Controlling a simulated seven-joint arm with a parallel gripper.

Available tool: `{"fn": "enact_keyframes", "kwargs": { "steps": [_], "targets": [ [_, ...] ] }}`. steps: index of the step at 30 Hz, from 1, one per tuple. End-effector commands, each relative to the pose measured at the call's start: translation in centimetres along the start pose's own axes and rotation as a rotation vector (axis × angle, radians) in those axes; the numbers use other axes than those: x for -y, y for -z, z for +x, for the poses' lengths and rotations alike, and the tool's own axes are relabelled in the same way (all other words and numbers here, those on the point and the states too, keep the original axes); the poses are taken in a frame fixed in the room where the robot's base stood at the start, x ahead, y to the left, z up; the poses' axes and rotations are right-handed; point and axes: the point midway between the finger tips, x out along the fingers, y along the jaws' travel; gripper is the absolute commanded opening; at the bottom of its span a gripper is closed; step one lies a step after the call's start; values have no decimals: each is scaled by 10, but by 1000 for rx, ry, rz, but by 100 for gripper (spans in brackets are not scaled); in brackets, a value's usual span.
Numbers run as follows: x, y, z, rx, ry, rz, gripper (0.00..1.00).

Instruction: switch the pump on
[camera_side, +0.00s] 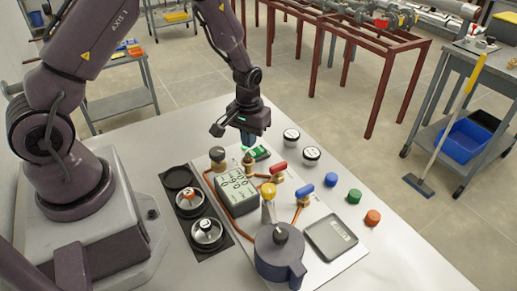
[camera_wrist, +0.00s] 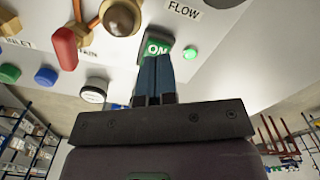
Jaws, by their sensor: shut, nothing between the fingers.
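The pump switch (camera_side: 261,153) is a green rocker on the board, just right of my gripper's tips in the side view. In the wrist view the green switch (camera_wrist: 156,46) shows the letters ON. My gripper (camera_side: 248,139) points down with its fingers together and nothing between them. In the wrist view my gripper's tips (camera_wrist: 156,60) are right at the lower edge of the green switch and hide part of it. I cannot tell whether they touch it. The blue-grey pump (camera_side: 279,255) stands at the front of the board.
A brass fitting with a dark knob (camera_side: 217,154) and a display (camera_side: 237,192) stand close left of the switch. Red (camera_side: 278,168) and blue (camera_side: 304,191) valve handles lie in front. Coloured caps (camera_side: 354,196) lie at the table's right.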

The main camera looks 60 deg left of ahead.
Motion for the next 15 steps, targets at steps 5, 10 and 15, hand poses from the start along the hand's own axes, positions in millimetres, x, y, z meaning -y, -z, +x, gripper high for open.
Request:
{"fn": "enact_keyframes", "kwargs": {
  "steps": [5, 10, 15],
  "targets": [
    [0, 0, -15, -2, 0, 0, 0],
    [0, 0, -29, -2, 0, 0, 0],
    [0, 0, -39, 0, 0, 0, 0]
  ]
}}
